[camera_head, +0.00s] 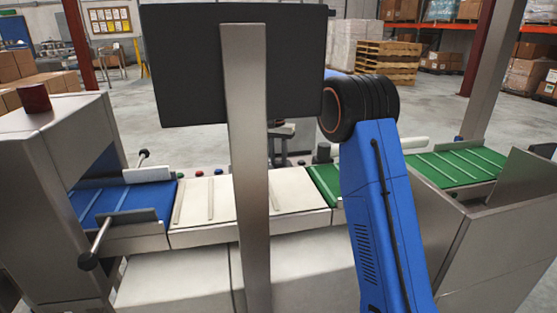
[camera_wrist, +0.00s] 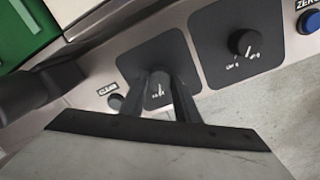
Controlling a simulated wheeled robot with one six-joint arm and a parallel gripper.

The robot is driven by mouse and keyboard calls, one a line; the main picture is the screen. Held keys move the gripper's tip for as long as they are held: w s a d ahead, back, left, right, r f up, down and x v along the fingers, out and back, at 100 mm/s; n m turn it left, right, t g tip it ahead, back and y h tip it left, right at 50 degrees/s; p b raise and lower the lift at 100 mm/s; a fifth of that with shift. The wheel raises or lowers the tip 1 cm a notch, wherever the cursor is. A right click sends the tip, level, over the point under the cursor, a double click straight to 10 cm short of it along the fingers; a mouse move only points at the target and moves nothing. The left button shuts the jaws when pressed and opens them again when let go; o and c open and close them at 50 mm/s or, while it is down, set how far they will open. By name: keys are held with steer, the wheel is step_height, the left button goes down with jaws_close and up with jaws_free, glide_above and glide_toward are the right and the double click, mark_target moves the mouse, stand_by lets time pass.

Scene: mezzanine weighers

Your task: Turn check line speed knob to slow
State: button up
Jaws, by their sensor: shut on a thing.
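In the wrist view a dark round knob (camera_wrist: 158,84) with a pale pointer line sits on a black square plate on a light metal panel. My gripper (camera_wrist: 160,95) is shut on this knob, with one dark finger on each side of it. The pointer line runs nearly straight up and down in the picture. The small print below the knob is too blurred to read, so I cannot confirm which setting it marks. In the head view my gripper is not clearly seen among the dark parts by the post.
A second knob (camera_wrist: 243,44) on its own black plate is just right of the held one. A dark monitor (camera_head: 190,75) on a metal post (camera_head: 250,200) stands before the conveyor (camera_head: 200,208).

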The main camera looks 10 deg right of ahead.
mark_target(277, 162)
steer(key=n, duration=1)
steer(key=shift+t, duration=0.3)
steer(key=shift+n, duration=0.4)
steer(key=o, duration=1)
steer(key=shift+o, duration=0.2)
step_height(277, 162, up, 18)
steer(key=shift+s+a+f, duration=0.15)
steer(key=shift+a+f, duration=0.1)
steer(key=shift+a, duration=0.15)
steer(key=shift+s, duration=0.1)
